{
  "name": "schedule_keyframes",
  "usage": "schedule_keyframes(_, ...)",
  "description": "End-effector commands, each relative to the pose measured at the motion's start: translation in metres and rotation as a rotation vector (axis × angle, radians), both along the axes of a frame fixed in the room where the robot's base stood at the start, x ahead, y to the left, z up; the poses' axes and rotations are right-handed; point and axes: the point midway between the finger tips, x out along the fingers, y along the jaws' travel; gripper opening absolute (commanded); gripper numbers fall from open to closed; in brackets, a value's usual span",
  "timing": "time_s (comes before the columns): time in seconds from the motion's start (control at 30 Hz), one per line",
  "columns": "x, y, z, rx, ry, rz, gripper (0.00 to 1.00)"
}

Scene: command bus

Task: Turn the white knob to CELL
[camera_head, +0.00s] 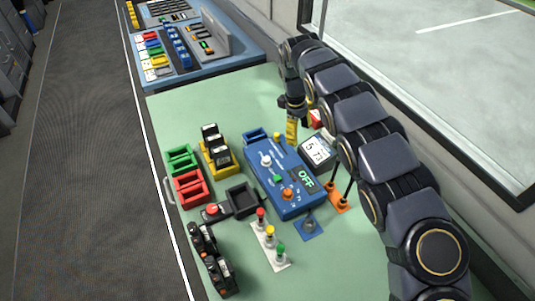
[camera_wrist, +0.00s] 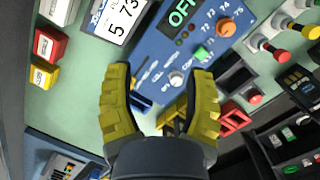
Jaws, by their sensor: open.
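The white knob (camera_head: 266,160) sits near the far end of a blue box (camera_head: 270,183) on the green table. In the wrist view, the knob (camera_wrist: 177,79) shows between and a little beyond my fingertips. The small lettering around it is too small to read surely, so its setting cannot be told. The box also has an OFF display (camera_head: 306,178), a green button (camera_head: 278,178) and an orange knob (camera_head: 287,194). My gripper (camera_head: 291,138) is beside the box's far right side; its yellow fingers (camera_wrist: 161,72) are spread and empty in the wrist view, apart from the knob.
A display block (camera_head: 318,150) stands right of the box. Red (camera_head: 190,189), green (camera_head: 182,160) and yellow (camera_head: 218,157) trays lie left. The window wall runs along the right.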

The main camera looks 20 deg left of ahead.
Motion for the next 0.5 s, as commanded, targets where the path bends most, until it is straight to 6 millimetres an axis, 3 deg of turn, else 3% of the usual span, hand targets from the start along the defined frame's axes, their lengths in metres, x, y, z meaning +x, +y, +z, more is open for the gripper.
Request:
schedule_keyframes(0.03,-0.002,0.021,-0.014,0.034,0.016,0.063,0.53)
schedule_keyframes(0.1,-0.005,0.044,-0.026,0.074,0.032,0.136,0.53)
schedule_keyframes(0.2,-0.011,0.067,-0.037,0.121,0.045,0.209,0.53)
schedule_keyframes(0.33,-0.014,0.081,-0.041,0.151,0.049,0.252,0.53)
schedule_keyframes(0.5,-0.015,0.082,-0.059,0.152,0.054,0.257,0.53)
